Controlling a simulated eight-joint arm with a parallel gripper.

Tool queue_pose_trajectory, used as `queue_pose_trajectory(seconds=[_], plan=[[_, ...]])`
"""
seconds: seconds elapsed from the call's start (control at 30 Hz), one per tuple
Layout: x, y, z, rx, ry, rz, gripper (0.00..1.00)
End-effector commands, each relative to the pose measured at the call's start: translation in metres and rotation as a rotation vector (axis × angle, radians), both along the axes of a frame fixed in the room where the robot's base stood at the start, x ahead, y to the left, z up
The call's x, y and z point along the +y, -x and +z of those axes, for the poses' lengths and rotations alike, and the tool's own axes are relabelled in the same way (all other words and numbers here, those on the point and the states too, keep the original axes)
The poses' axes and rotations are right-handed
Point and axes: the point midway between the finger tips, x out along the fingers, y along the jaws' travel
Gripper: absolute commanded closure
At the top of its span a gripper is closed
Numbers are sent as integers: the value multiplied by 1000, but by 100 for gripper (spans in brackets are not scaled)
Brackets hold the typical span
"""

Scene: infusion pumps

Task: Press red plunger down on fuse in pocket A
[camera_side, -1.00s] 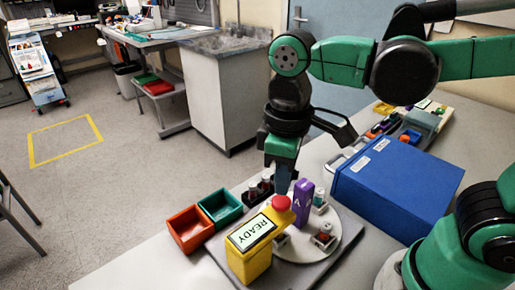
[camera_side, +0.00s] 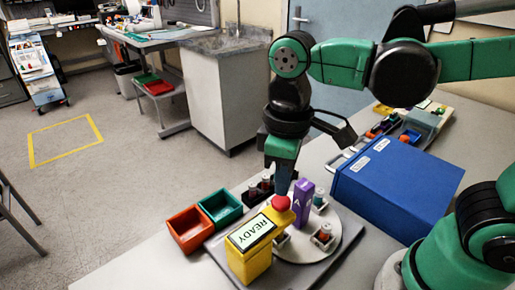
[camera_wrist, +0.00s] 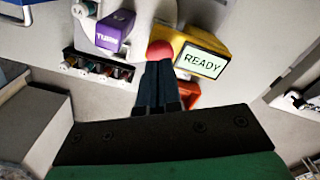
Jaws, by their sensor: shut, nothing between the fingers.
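The yellow device (camera_side: 250,258) with a "READY" screen (camera_side: 251,233) stands on the grey base plate. Its red plunger (camera_side: 281,203) sits on the yellow arm over the round white turntable (camera_side: 330,246). The plunger also shows in the wrist view (camera_wrist: 160,50). Small fuse-like pieces sit in pockets on the turntable; the pocket under the plunger is hidden.
An orange bin (camera_side: 189,230) and a green bin (camera_side: 220,207) stand left of the plate. A dark rack (camera_side: 258,189) with small pieces is behind. A large blue box (camera_side: 397,187) stands close on the right. The table's front left is clear.

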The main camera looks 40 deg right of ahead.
Motion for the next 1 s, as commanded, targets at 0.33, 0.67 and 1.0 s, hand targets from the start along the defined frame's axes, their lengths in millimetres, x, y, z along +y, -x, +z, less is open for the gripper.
queue_pose_trajectory(seconds=[0.33,0.67,1.0], plan=[[0,0,-7,0,0,0,100],[0,0,-14,0,0,0,100],[0,0,-21,0,0,0,100]])
